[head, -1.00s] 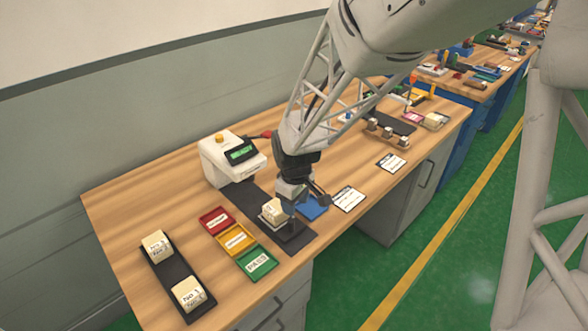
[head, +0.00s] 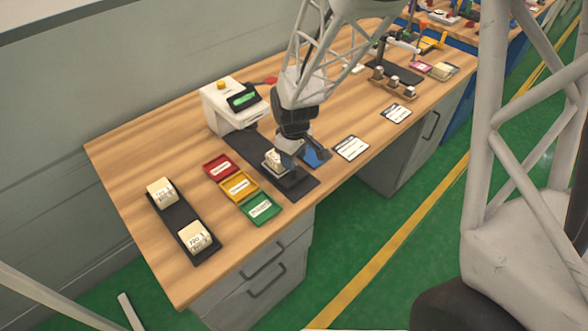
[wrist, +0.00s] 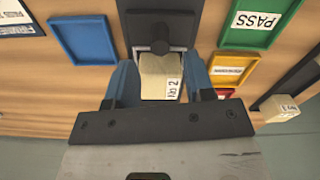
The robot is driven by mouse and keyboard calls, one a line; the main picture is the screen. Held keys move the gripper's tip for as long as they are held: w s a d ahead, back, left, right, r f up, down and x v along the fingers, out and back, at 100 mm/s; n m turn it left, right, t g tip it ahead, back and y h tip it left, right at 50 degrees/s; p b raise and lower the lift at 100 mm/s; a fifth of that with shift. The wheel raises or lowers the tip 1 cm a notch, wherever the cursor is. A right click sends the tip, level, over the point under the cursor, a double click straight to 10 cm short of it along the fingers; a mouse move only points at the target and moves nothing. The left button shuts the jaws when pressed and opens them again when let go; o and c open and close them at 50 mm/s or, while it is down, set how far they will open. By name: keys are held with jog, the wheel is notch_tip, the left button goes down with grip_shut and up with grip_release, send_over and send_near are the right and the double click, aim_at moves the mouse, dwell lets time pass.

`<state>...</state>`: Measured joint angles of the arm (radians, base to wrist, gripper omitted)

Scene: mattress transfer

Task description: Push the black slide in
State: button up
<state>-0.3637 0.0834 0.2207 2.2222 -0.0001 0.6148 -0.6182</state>
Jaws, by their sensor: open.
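The black slide (head: 299,187) is a dark flat plate at the front end of a dark track, which runs from the white machine (head: 232,105). A cream block (head: 273,160) labelled No 2 stands on it. My gripper (head: 293,163) is over the slide beside the block. In the wrist view its blue fingers are apart, one on each side of the block (wrist: 160,88). Contact cannot be told.
Red (head: 220,168), yellow (head: 239,185) and green (head: 260,207) trays lie left of the slide. A blue tray (head: 316,157) lies close on the right. A black rack (head: 180,218) with two blocks is at the left. White cards (head: 350,148) lie to the right.

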jog(key=shift+f, duration=2.8)
grip_shut()
